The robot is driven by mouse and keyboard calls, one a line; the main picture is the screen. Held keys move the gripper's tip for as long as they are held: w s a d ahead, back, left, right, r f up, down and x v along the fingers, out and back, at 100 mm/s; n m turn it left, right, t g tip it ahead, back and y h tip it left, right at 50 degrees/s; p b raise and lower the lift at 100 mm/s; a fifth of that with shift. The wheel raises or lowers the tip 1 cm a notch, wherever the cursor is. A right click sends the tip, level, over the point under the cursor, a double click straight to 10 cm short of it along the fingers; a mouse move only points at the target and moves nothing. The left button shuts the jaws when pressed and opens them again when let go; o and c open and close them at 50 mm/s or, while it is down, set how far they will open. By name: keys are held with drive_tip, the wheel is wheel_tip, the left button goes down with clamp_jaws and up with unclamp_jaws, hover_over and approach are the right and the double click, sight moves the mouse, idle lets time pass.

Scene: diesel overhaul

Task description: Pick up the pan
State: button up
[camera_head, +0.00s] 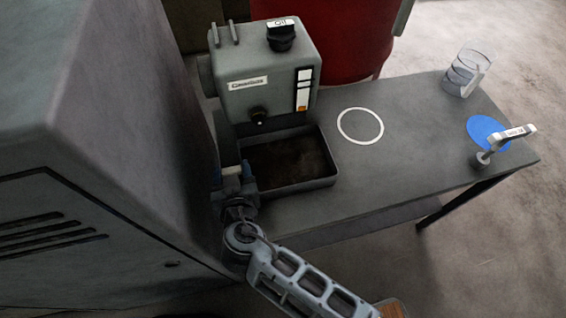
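The pan (318,184) is a dark grey rectangular tray with raised walls and a dark, dirty-looking inside. It sits on the grey table, below the grey engine block (262,72). My gripper (234,174) is at the pan's left end, with bluish fingertips that look spread apart. A small pale part shows between the fingers; I cannot tell whether it belongs to the pan or the gripper. Contact between fingers and pan is not clear. The pan's far edge is partly hidden by the engine block.
A white ring (360,126) is marked on the table (415,145). A clear jug (467,74) stands at the back right. A blue disc (488,130) and a labelled tap-like part (510,138) lie at the right end. A large grey cabinet (110,130) stands close on the left.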

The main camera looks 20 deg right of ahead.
drive_tip(key=c, duration=0.8)
drive_tip(key=shift+r, duration=0.1)
drive_tip(key=shift+c, duration=0.2)
drive_tip(key=shift+r, duration=0.5)
drive_tip(key=r, duration=0.3)
drive_tip(key=shift+s+d+r, duration=0.15)
drive_tip(key=shift+d, duration=0.15)
drive_tip(key=s+d+r, duration=0.1)
drive_tip(key=d+r, duration=0.1)
drive_tip(key=d, duration=0.1)
drive_tip(key=s+d+r, duration=0.2)
drive_tip(key=d, duration=0.1)
drive_tip(key=s+d+r, duration=0.1)
drive_tip(key=d+r, duration=0.1)
drive_tip(key=d, duration=0.2)
drive_tip(key=shift+s+r+b, duration=0.35)
drive_tip(key=shift+s, duration=0.05)
